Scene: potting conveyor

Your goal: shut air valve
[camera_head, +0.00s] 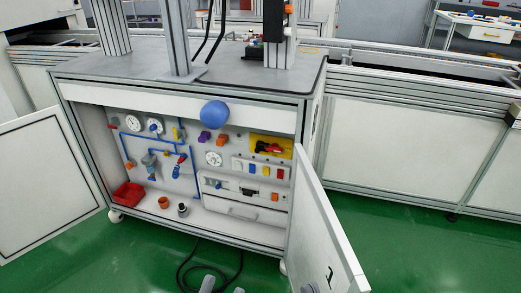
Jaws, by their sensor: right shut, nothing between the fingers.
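The open cabinet (270,236) holds a panel with blue air pipes (165,136). A small red handle (182,158) sits on the piping with a blue part below it, and a small yellow handle (176,133) is above it. I cannot tell which one is the air valve or whether it is open. Two grey tips at the bottom edge seem to be my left gripper (207,284) and my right gripper (238,290). They are low in front of the cabinet, well away from the piping. The right one is shut and empty; the left one's opening is unclear.
Both cabinet doors stand open, the left door (40,185) and the right door (325,235). Gauges (133,123), a red switch on a yellow plate (270,147), and a red bin (129,194) are inside. A black cable (200,268) lies on the green floor.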

